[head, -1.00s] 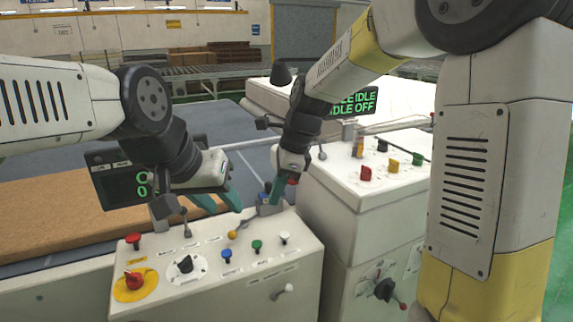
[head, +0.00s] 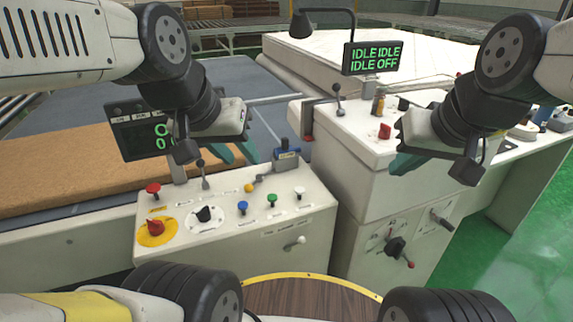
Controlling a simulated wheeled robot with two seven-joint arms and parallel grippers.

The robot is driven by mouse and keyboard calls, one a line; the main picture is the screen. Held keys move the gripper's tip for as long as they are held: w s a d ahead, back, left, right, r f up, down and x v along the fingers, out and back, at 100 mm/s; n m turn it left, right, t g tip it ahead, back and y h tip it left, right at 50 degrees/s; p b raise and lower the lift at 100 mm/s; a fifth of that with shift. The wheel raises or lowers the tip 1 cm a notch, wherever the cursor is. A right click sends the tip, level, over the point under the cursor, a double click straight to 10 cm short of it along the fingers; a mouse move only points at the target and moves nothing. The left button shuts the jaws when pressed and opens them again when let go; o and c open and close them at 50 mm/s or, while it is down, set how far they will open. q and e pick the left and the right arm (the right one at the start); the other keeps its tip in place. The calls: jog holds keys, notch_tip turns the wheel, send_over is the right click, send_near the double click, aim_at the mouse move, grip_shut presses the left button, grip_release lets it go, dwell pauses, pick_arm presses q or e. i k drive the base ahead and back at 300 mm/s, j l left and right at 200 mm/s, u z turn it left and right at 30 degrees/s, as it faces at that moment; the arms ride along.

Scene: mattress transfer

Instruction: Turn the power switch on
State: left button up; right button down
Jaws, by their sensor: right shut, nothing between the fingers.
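A black rotary switch with a red-tipped handle (head: 396,248) is on the front face of the right cabinet (head: 375,215). Its handle points down and right. I cannot read its label. A grey lever switch (head: 440,218) sits to its right. The screen (head: 374,58) above the cabinet reads "IDLE IDLE" and "IDLE OFF" in green. My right gripper (head: 398,166) is shut and empty, in front of the cabinet's upper edge and above the rotary switch, apart from it. My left gripper (head: 240,156) is open and empty above the back of the left console.
The left console (head: 260,215) carries a red emergency knob (head: 154,228), a black dial (head: 204,214) and several coloured buttons. A brown mattress slab (head: 70,182) lies at left. A round wooden top (head: 310,297) is at the bottom. Green floor (head: 490,265) is clear at right.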

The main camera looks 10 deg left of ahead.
aim_at(155, 228)
jog(key=u, duration=1.55)
jog(key=k+j, duration=0.05)
